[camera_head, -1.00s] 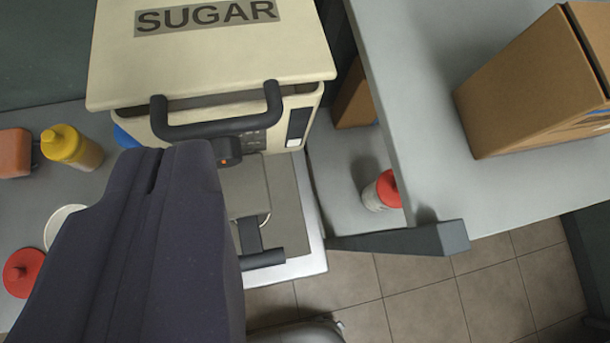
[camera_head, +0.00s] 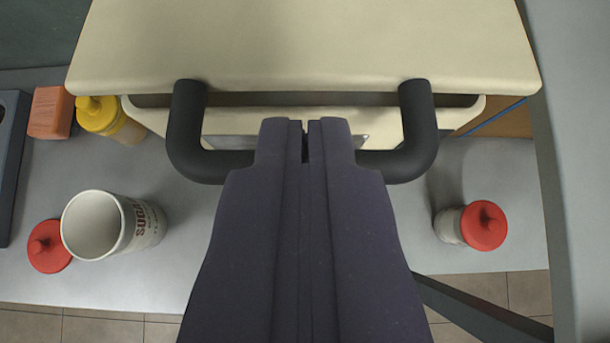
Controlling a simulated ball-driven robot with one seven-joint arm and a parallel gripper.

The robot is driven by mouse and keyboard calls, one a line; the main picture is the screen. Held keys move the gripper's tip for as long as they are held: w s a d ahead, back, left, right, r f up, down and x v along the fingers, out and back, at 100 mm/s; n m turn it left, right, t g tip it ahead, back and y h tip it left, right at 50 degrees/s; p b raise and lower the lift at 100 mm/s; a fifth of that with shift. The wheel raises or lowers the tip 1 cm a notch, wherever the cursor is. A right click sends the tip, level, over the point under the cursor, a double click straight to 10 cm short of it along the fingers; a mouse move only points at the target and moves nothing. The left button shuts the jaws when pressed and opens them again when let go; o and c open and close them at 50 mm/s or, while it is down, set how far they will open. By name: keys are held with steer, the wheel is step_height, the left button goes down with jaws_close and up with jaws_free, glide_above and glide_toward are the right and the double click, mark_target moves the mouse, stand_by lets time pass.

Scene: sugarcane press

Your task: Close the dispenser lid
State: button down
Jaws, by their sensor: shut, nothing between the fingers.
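The dispenser lid (camera_head: 300,45) is a cream panel across the top of the view. A dark gap shows between its front edge and the cream dispenser body (camera_head: 470,112), so it stands a little open. A black U-shaped handle (camera_head: 185,130) sticks out from the lid's front edge. My gripper (camera_head: 305,135) is shut and empty. Its fingertips overlap the middle of the handle bar in the picture and hide it. I cannot tell whether they touch it. The dispenser's lower front is hidden behind my gripper.
On the grey counter at left stand a white sugar canister (camera_head: 105,225), a red lid (camera_head: 48,247), a yellow-capped bottle (camera_head: 108,118) and an orange block (camera_head: 50,112). A red-capped jar (camera_head: 472,225) stands at right. A grey worktop (camera_head: 565,120) edges the far right.

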steer(key=shift+f, duration=0.2)
steer(key=f+b, duration=0.2)
steer(key=s+f+b, duration=0.1)
steer(key=b, duration=0.2)
steer(key=shift+f, duration=0.4)
steer(key=shift+w, duration=0.1)
